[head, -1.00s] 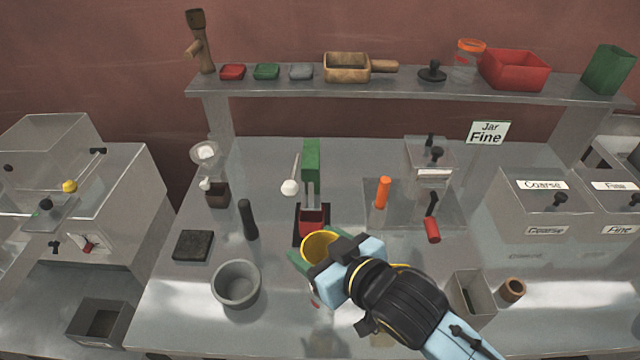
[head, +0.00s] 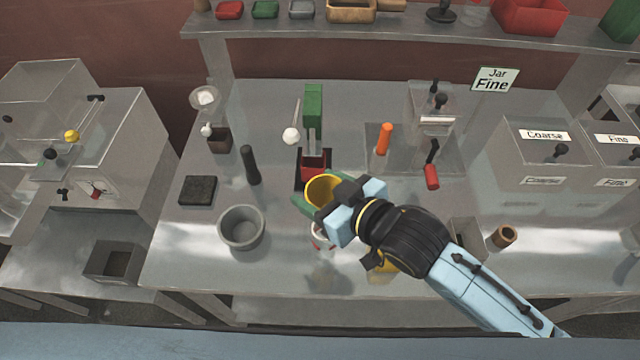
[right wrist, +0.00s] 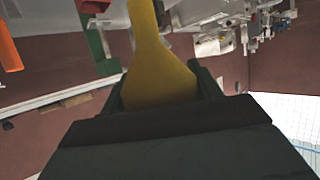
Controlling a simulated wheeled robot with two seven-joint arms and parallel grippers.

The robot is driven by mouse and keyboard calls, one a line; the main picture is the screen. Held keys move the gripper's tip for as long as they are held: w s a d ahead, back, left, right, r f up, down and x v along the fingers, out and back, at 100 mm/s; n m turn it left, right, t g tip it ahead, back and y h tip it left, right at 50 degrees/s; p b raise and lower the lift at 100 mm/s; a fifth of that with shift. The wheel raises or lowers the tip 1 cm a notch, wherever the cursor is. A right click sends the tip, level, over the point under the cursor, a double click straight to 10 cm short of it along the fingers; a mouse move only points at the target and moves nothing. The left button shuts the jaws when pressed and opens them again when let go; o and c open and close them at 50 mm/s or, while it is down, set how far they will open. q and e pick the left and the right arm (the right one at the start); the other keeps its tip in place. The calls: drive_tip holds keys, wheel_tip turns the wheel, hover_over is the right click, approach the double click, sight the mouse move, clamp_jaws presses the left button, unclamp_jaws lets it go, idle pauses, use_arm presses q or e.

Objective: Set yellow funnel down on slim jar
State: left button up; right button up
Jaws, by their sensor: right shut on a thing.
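The yellow funnel (head: 322,189) is held by my right gripper (head: 314,199) above the middle front of the steel bench, its wide mouth facing up. The right wrist view shows the funnel (right wrist: 158,78) between the green fingers, its narrow spout pointing away. A small clear vessel with red and white on it (head: 320,238) stands on the bench just below the gripper, largely hidden by it; it may be the slim jar, but I cannot tell. The spout's end is hidden in the head view, and I see no contact with a jar. My left gripper is not in view.
A grey bowl (head: 241,229) stands left of the gripper. A brown cup (head: 504,236) is at the right. A yellow object (head: 380,262) shows partly under my arm.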

drive_tip(key=shift+f+b, duration=0.65)
drive_tip(key=shift+f, duration=1)
drive_tip(key=shift+f+b, duration=1.25)
drive_tip(key=shift+f, duration=1.1)
drive_tip(key=shift+f, duration=0.6)
drive_tip(key=o, duration=1.1)
drive_tip(key=shift+c, duration=0.2)
drive_tip(key=v, duration=1.3)
drive_tip(key=shift+s+b, duration=0.2)
drive_tip(key=shift+b, duration=0.25)
